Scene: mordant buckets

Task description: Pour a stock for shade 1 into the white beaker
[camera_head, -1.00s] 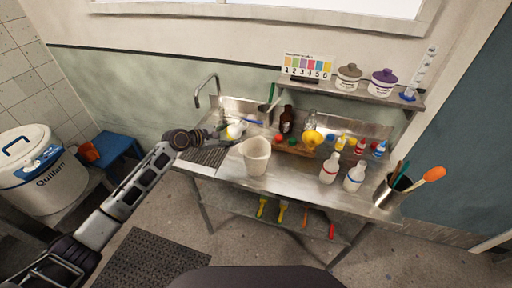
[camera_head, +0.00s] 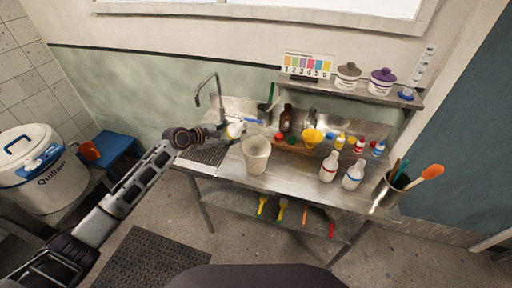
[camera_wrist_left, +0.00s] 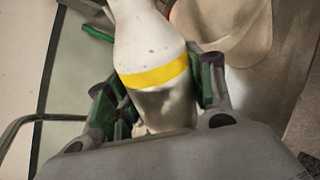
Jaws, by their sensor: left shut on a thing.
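My left gripper (camera_head: 221,132) is shut on a white bottle with a yellow band (camera_head: 235,131). In the left wrist view, the green-padded fingers (camera_wrist_left: 155,95) are either side of the bottle (camera_wrist_left: 150,45), below its shoulder. The bottle is at the sink end of the bench, left of and slightly behind the white beaker (camera_head: 256,157). The beaker stands upright on the steel bench, and its side shows in the wrist view (camera_wrist_left: 235,30). The bottle is apart from the beaker in the head view. A numbered shade card (camera_head: 306,66) stands on the shelf. My right gripper is out of view.
Two white bottles (camera_head: 329,167) (camera_head: 353,176) stand right of the beaker. A yellow funnel (camera_head: 312,136) and several small bottles are behind. A tool pot (camera_head: 388,192) is at the right end. The tap (camera_head: 205,90) rises behind my left gripper.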

